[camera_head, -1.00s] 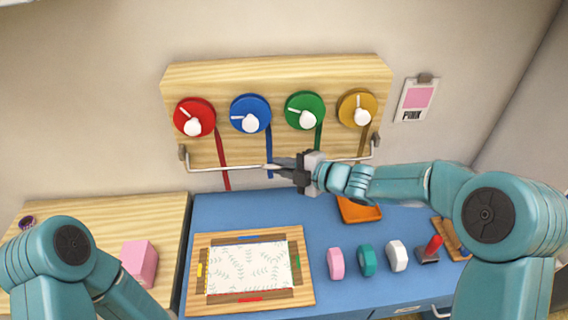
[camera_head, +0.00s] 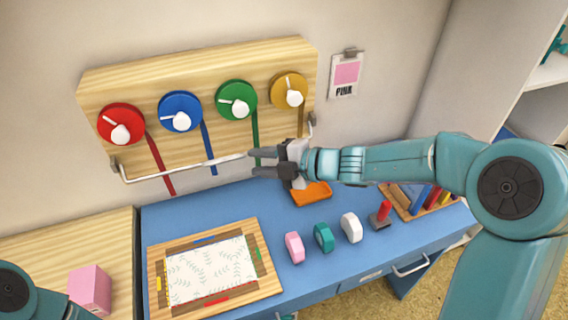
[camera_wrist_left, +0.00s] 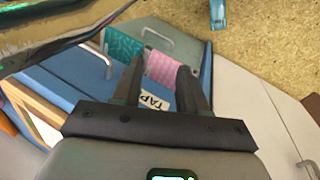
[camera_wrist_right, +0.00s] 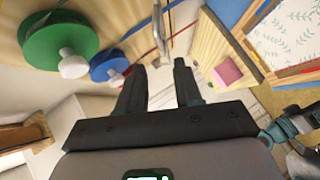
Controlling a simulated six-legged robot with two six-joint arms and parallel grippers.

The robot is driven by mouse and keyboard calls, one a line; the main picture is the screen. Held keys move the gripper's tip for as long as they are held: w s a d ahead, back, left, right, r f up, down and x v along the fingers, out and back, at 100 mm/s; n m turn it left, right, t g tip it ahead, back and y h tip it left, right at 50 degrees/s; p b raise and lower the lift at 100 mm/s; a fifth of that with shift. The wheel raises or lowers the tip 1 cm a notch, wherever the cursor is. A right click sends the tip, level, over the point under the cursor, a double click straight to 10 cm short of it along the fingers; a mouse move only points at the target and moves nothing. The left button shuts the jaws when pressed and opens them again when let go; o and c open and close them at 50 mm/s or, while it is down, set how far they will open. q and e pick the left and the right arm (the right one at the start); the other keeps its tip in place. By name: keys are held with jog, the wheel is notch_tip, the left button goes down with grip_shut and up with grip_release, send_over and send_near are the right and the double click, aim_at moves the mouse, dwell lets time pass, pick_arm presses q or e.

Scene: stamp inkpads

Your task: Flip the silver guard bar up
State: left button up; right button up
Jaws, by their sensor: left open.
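The silver guard bar (camera_head: 190,168) runs along the lower edge of the wooden dial board (camera_head: 200,78), below the dials, between brackets at both ends. My right gripper (camera_head: 252,164) is at the bar's right half, its two dark fingers apart. It hides part of the bar. In the right wrist view the bar (camera_wrist_right: 159,28) runs toward the gap between the open fingers (camera_wrist_right: 160,66); I cannot tell whether they touch it. My left gripper (camera_wrist_left: 157,68) is open and empty in the left wrist view, away from the bar; the head view shows only my left arm.
Red (camera_head: 121,118), blue (camera_head: 180,106), green (camera_head: 236,95) and yellow dials (camera_head: 287,86) sit above the bar, with coloured strips hanging down. The blue desk (camera_head: 215,204) holds a framed patterned sheet (camera_head: 210,270), an orange tray (camera_head: 312,194) and several stamps. A pink block (camera_head: 90,288) stands left.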

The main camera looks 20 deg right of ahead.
aim_at(230, 160)
jog(key=v, duration=0.6)
jog(key=shift+d, duration=0.2)
jog(key=shift+c, duration=0.2)
jog(key=p+x, duration=0.2)
jog(key=x, duration=1.4)
jog(key=shift+f, duration=0.1)
